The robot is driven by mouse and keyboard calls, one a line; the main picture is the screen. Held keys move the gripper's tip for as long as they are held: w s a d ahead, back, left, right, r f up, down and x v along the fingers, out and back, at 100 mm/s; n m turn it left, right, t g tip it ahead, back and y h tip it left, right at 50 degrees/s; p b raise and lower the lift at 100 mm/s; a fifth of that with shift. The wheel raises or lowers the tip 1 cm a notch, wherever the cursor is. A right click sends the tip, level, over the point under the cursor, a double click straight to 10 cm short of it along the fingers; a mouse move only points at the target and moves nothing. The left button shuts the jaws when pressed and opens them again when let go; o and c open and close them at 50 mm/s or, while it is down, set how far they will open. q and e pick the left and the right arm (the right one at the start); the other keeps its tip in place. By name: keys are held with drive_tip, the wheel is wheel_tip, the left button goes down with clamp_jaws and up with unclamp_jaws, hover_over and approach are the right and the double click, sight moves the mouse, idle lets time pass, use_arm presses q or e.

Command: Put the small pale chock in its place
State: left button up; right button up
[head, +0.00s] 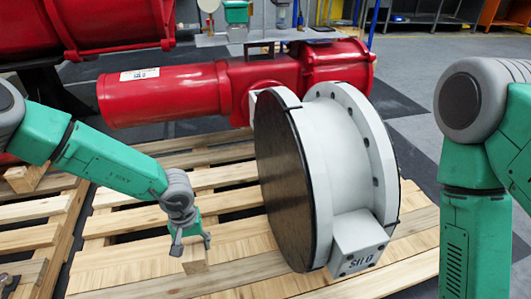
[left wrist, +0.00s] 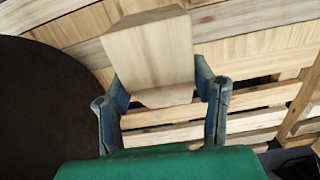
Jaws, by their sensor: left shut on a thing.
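The small pale chock (head: 195,262) is a light wooden block, held between the fingers of my left gripper (head: 190,244) just left of the big white valve. In the left wrist view the chock (left wrist: 150,52) shows larger, with a blue-grey finger of my left gripper (left wrist: 160,85) on each side. The gripper is shut on it. The chock is over the pallet boards; I cannot tell whether it touches them. The valve (head: 325,160), with a dark round face, stands on edge on the pallet (head: 240,275). My right gripper is out of view.
The dark valve face (left wrist: 40,105) is close at the left in the left wrist view. A red actuator cylinder (head: 165,95) lies behind the pallet. Another pallet (head: 30,210) is at the left. Bare boards lie left of and in front of the valve.

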use_arm(q)
drive_tip(key=shift+m, duration=0.6)
drive_tip(key=r, duration=0.3)
drive_tip(key=a+r, duration=0.1)
drive_tip(key=r, duration=0.2)
drive_tip(key=a+r, duration=0.1)
drive_tip(key=r, duration=0.2)
drive_tip(key=shift+w+a+r, duration=0.2)
drive_tip(key=shift+w+r, duration=0.05)
drive_tip(key=shift+r, duration=0.15)
wheel_tip(320, 180, up, 10)
drive_tip(key=m, duration=0.2)
hover_over(185, 243)
drive_tip(key=s+a, duration=0.1)
drive_tip(key=s, duration=0.1)
drive_tip(key=s+r+p, duration=0.8)
drive_tip(key=r+p, duration=0.1)
drive_tip(key=p, duration=0.4)
drive_tip(key=shift+s+r+p, duration=0.2)
drive_tip(key=shift+s+p, duration=0.1)
